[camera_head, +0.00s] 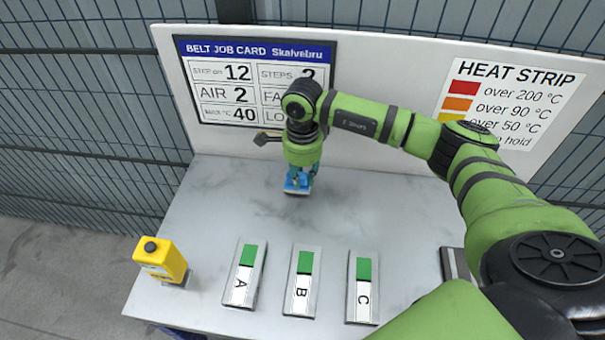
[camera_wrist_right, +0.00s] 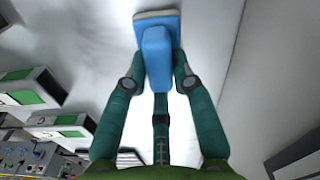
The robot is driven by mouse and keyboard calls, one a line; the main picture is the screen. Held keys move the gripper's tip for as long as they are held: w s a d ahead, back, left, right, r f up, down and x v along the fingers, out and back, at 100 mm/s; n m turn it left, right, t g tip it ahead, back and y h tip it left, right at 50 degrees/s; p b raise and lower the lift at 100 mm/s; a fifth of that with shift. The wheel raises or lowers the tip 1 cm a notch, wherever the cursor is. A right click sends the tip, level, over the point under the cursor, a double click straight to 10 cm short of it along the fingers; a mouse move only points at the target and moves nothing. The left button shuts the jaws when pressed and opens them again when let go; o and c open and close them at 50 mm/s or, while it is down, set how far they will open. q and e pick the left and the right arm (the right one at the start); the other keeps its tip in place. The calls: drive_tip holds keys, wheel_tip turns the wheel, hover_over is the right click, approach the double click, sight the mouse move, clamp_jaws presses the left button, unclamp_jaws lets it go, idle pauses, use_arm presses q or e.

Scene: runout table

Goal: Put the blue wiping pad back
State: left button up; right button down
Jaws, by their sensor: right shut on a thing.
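The blue wiping pad (camera_head: 297,181) is at the back middle of the table in the head view, under my right gripper (camera_head: 300,172). In the right wrist view the pad (camera_wrist_right: 157,50) shows a blue grip block on a flat blue base with a pale edge. The fingers of my right gripper (camera_wrist_right: 160,80) are shut around the block. I cannot tell whether the pad touches the table or is held just above it. My left gripper is not in view.
Blocks A (camera_head: 245,275), B (camera_head: 302,282) and C (camera_head: 362,288) stand along the table front. A yellow bottle (camera_head: 161,260) stands at the front left. A white board (camera_head: 400,85) with printed cards closes the back. Bare table (camera_head: 390,210) lies right of the pad.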

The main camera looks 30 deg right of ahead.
drive_tip(key=shift+f, duration=0.35)
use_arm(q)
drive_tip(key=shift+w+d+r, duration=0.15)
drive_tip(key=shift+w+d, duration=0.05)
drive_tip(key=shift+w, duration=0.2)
use_arm(e)
drive_tip(key=shift+f, duration=0.1)
drive_tip(key=shift+f+b, duration=0.15)
drive_tip(key=shift+b, duration=0.15)
drive_tip(key=c, duration=1)
unclamp_jaws()
drive_tip(key=shift+c, duration=0.2)
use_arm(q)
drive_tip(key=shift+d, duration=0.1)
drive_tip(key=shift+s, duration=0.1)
use_arm(e)
drive_tip(key=shift+r, duration=0.2)
